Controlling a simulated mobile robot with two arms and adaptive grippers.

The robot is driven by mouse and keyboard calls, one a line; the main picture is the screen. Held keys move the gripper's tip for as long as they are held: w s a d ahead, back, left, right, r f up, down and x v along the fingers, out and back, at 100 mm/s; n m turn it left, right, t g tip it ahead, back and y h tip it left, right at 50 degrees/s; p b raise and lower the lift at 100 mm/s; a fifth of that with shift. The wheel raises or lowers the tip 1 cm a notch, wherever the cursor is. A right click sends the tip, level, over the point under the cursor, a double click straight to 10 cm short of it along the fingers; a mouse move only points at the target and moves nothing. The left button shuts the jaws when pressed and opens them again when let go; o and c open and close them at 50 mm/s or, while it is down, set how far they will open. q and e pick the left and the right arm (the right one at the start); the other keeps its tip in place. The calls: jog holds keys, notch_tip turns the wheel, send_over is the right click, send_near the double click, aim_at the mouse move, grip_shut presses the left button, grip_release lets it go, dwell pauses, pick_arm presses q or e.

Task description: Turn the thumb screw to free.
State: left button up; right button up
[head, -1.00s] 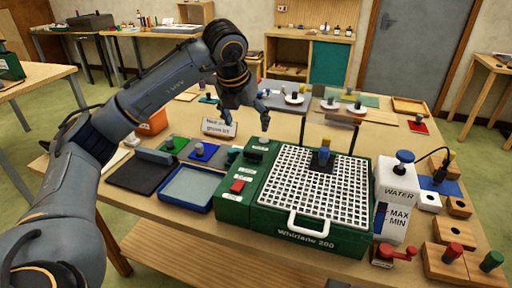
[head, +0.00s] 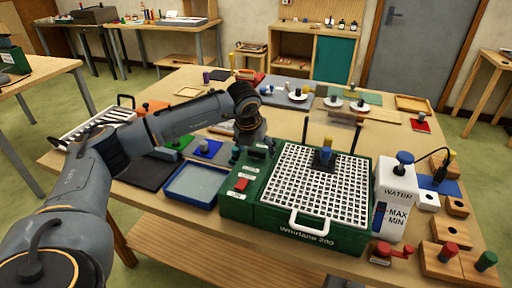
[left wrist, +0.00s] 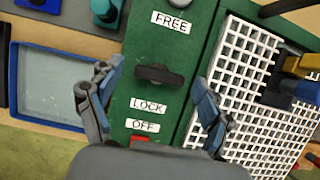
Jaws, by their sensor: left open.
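The thumb screw (left wrist: 160,74) is a dark wing knob on the green top of the grinder (head: 236,208). In the left wrist view it sits between the FREE label (left wrist: 171,22) and the LOCK label (left wrist: 148,105), its wings lying roughly across the picture. My left gripper (left wrist: 158,75) is open above the panel, one finger on each side of the screw with gaps between. In the head view my left gripper (head: 253,150) is low over the grinder's back left part and hides much of the screw there. My right gripper is not in view.
A red switch (head: 241,184) sits in front of the screw. The white grid (head: 300,170) with a block on it lies to the right. A blue tray (head: 193,204) stands left of the grinder. A WATER container (head: 397,195) stands at its right.

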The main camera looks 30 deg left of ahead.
pick_arm(q)
jog(key=c, duration=1.2)
jog(key=shift+o, duration=0.2)
